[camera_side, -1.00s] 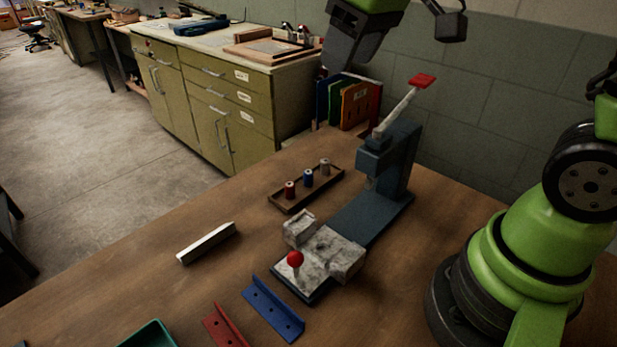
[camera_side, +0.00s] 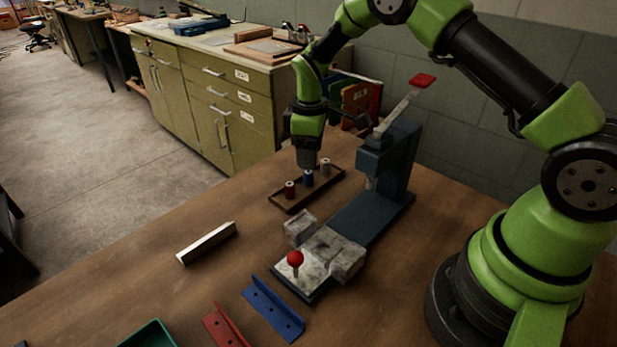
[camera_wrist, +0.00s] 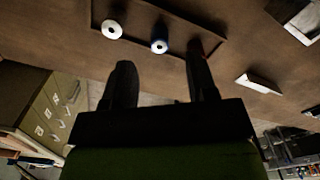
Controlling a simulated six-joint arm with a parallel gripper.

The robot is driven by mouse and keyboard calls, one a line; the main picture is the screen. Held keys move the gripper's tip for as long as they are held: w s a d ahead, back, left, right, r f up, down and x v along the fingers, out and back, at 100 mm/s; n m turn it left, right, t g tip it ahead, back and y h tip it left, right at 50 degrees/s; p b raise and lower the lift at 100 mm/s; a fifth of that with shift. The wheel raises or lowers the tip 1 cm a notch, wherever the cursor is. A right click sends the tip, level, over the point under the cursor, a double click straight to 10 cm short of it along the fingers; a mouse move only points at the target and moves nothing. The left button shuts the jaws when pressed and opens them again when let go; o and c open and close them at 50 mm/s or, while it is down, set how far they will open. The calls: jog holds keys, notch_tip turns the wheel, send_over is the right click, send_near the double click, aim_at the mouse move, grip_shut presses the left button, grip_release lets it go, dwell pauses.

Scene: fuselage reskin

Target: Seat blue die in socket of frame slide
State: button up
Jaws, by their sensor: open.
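The blue die (camera_side: 308,179) stands upright in the wooden tray (camera_side: 289,207), between a red die (camera_side: 290,190) and a grey one (camera_side: 325,167). My gripper (camera_side: 308,165) points down just above the blue die. In the wrist view, my gripper (camera_wrist: 161,62) is open, and the blue die (camera_wrist: 160,46) shows in line with the gap between the fingers. I cannot tell whether the fingertips overlap its top. What looks like the frame slide, a pale mottled block with a red knob (camera_side: 295,259), sits at the front of the blue-grey press (camera_side: 372,217). I cannot make out its socket.
The press's red-tipped lever (camera_side: 421,81) rises right of my gripper. A pale bar (camera_side: 207,243), a red bracket (camera_side: 224,327), a blue bracket (camera_side: 273,309) and a green bin (camera_side: 150,335) lie toward the front. Upright coloured folders (camera_side: 358,105) stand behind. Table around the pale bar is clear.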

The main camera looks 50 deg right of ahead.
aim_at(308, 172)
notch_tip(308, 172, down, 6)
jog(key=shift+w+r, duration=0.1)
jog(key=shift+r, duration=0.15)
grip_shut()
jog(key=s+d+r+m, duration=0.1)
jog(key=s+r+m, duration=0.3)
jog(key=r, duration=0.8)
jog(key=s+d+r+m, duration=0.25)
jog(key=s+r, duration=0.25)
jog(key=r, duration=0.8)
jog(key=s+a, duration=0.3)
jog(key=a, duration=0.5)
jog(key=s+a, duration=0.3)
jog(key=a, duration=0.5)
notch_tip(308, 172, down, 16)
jog(key=shift+w+d, duration=0.2)
